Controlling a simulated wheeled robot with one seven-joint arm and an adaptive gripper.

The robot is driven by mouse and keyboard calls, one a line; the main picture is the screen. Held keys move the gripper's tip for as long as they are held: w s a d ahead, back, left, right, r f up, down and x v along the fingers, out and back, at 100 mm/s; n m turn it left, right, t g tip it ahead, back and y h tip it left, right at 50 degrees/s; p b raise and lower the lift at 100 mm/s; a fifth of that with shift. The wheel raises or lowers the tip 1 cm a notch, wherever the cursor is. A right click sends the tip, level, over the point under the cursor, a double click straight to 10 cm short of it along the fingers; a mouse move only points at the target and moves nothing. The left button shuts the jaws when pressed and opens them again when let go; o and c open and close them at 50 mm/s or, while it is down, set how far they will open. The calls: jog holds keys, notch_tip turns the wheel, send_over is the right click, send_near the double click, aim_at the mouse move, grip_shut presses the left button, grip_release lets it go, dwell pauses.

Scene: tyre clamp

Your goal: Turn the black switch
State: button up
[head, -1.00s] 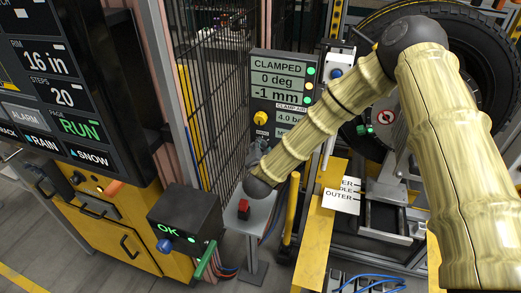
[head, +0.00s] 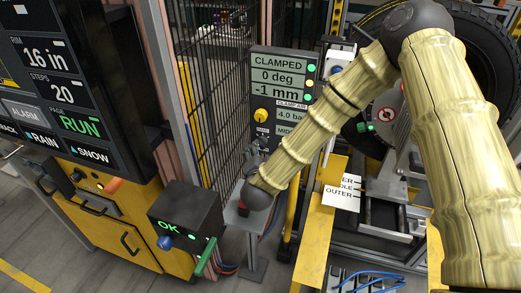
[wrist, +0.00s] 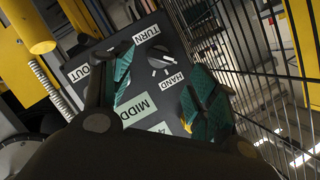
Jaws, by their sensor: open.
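The black switch (wrist: 160,62) is a round knob with a white pointer line, between the labels TURN and HAND on a dark panel (wrist: 178,84) in the wrist view. The panel appears rotated there. My gripper (wrist: 165,93) is open, with a green pad on each finger. Its fingers lie to the lower left and lower right of the knob in the picture, and nothing is between them. I cannot tell whether they touch the panel. In the head view my gripper (head: 255,157) is small and dark, low in front of the panel (head: 283,70).
A yellow knob (head: 260,116) sits on the panel's left side. A wire mesh fence (head: 215,90) stands left of the panel. A black box reading OK (head: 185,215) and a yellow post (head: 291,205) are near my arm. A tyre (head: 480,50) stands at the right.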

jog(key=v, duration=0.5)
jog(key=shift+s, duration=0.4)
jog(key=s+d+f+n+g+y+p, duration=0.1)
jog(key=s+d+f+n+g, duration=0.3)
jog(key=s+f, duration=0.5)
jog(key=s+d+f+n+g+y+p, duration=0.1)
jog(key=s+d+f+n+g, duration=0.15)
jog(key=s+d+f, duration=0.55)
jog(key=s+d+f+n+g, duration=0.1)
jog(key=s+d+f+g, duration=0.1)
jog(key=s, duration=0.5)
jog(key=s+d+f+g+h, duration=0.1)
jog(key=s+d+f+g, duration=0.2)
jog(key=s, duration=0.5)
jog(key=s+d+f+n+g+p, duration=0.1)
jog(key=s+d+f+g, duration=0.2)
jog(key=s+d, duration=0.3)
jog(key=shift+s+f+n, duration=0.35)
jog(key=shift+s+f, duration=0.2)
jog(key=shift+s, duration=0.35)
jog(key=shift+c, duration=0.2)
